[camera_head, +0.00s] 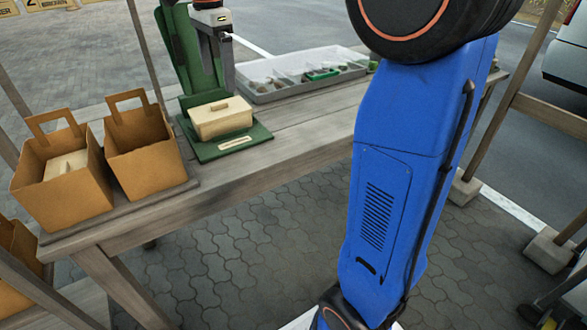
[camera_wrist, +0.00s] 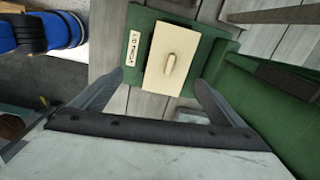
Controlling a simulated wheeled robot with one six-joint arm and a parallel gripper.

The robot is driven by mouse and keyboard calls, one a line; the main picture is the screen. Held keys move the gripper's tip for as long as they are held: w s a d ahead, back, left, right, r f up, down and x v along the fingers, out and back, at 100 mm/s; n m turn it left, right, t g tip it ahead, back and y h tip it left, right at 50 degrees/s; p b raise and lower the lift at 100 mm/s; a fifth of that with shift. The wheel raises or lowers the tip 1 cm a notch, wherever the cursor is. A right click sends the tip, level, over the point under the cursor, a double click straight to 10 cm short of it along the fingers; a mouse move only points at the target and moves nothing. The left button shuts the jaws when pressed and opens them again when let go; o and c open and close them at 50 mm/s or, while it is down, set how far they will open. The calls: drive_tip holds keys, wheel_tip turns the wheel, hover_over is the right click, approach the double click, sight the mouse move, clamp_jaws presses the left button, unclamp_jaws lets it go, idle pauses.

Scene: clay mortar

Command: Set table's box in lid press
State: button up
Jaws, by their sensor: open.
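A cream box (camera_head: 221,118) with a bar handle on its lid sits upright on the green base plate of the lid press (camera_head: 256,142), below its tall green column (camera_head: 190,52). In the wrist view the box (camera_wrist: 168,74) lies on the press plate (camera_wrist: 137,23), beside a small label. My gripper (camera_head: 226,78) hangs above and behind the box in the head view. In the wrist view my gripper (camera_wrist: 159,77) is open, its fingers apart on either side of the box's near end. Nothing is held, and I cannot tell whether the fingers touch the box.
Two brown handled bags (camera_head: 143,145) stand at the left of the wooden table (camera_head: 300,118); the leftmost bag (camera_head: 72,195) holds a pale box. A grey compartment tray (camera_head: 300,91) with small items lies behind the press to the right. The front table strip right of the press is clear.

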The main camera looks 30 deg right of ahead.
drive_tip(key=s+d+f+n+t, duration=0.1)
drive_tip(key=s+f+n, duration=0.4)
drive_tip(key=s, duration=0.5)
drive_tip(key=s+d+f+n+t, duration=0.2)
drive_tip(key=s+f+n, duration=0.4)
drive_tip(key=s, duration=0.4)
drive_tip(key=s+d+f+n+t, duration=0.1)
drive_tip(key=s+d+f+n, duration=0.2)
drive_tip(key=s, duration=0.8)
wheel_tip(320, 180, down, 5)
drive_tip(key=n, duration=0.2)
drive_tip(key=shift+d+n+t, duration=0.15)
drive_tip(key=shift+n+t, duration=0.15)
drive_tip(key=shift+n, duration=0.1)
